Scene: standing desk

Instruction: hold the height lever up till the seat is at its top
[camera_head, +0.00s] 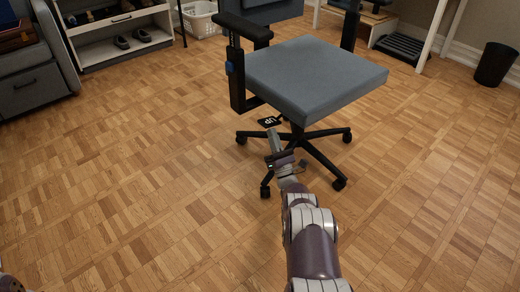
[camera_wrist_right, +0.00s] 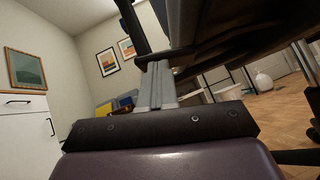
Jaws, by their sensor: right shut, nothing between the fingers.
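The office chair has a blue-grey seat (camera_head: 315,77), which also shows from below as a dark underside in the right wrist view (camera_wrist_right: 230,30). The height lever (camera_head: 268,121) is a dark paddle marked "UP" sticking out under the left side of the seat. My right gripper (camera_head: 273,136) is shut and empty, with its fingertips just below the lever. Whether they touch it I cannot tell. In the right wrist view the shut fingers (camera_wrist_right: 156,85) point up under the seat. My left gripper is not in view; only a bit of my left arm shows at the bottom left corner.
The chair's black armrest (camera_head: 240,75) stands left of the seat, and its star base with castors (camera_head: 338,183) spreads below, close to my right arm. A shoe shelf (camera_head: 120,35), a white basket (camera_head: 200,20) and a dark bin (camera_head: 495,64) stand at the back. The wooden floor around is clear.

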